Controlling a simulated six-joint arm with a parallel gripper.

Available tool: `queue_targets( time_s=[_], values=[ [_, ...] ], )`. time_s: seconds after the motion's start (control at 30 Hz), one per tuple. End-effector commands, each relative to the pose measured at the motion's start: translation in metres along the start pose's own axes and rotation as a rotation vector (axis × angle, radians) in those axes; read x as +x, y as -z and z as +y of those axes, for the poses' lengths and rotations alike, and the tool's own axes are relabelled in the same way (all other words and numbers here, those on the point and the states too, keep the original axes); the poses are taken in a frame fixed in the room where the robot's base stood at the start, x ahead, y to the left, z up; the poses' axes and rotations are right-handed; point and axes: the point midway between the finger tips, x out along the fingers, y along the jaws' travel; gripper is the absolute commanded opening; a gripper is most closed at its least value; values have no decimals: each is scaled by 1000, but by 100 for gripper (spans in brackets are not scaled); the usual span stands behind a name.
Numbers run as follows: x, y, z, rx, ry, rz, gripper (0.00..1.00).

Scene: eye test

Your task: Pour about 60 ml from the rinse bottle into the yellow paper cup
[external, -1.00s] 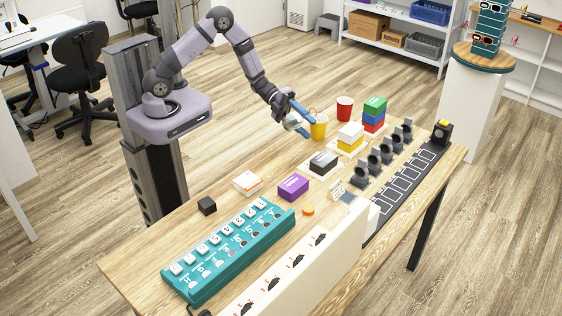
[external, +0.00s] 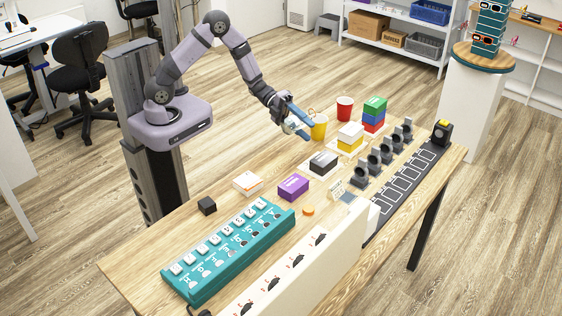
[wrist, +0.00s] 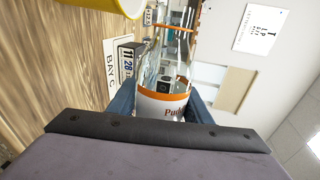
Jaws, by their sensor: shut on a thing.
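The rinse bottle (wrist: 165,95) is clear glass with an orange band and a white label. My gripper (external: 300,121) is shut on it, with a blue finger on each side in the wrist view. The wrist view is turned, with the table at left, and the bottle looks tipped well over. The yellow paper cup (external: 319,127) stands upright on the table beside my fingertips. Its edge also shows at the top left of the wrist view (wrist: 122,6). I cannot make out a stream or the liquid level in the cup.
A red cup (external: 345,107) stands behind the yellow one. Stacked boxes (external: 350,136) and a row of dark stands (external: 374,166) are to the right. A teal tray (external: 225,250) and a purple box (external: 293,187) are nearer the front.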

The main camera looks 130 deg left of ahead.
Motion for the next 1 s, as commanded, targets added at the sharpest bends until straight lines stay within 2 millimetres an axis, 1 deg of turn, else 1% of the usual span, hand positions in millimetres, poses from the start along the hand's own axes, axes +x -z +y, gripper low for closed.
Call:
queue_targets(
  time_s=[0.03,0.07,0.2,0.37,0.57,0.83,1.0],
  values=[
    [4,0,15,39,1,-10,19],
    [5,0,16,57,0,-15,19],
    [4,0,14,108,0,-28,19],
    [3,0,11,110,-1,-29,19],
    [4,0,17,133,0,-36,19],
    [7,3,27,212,-1,-57,19],
    [7,5,30,257,-1,-69,19]
  ],
)
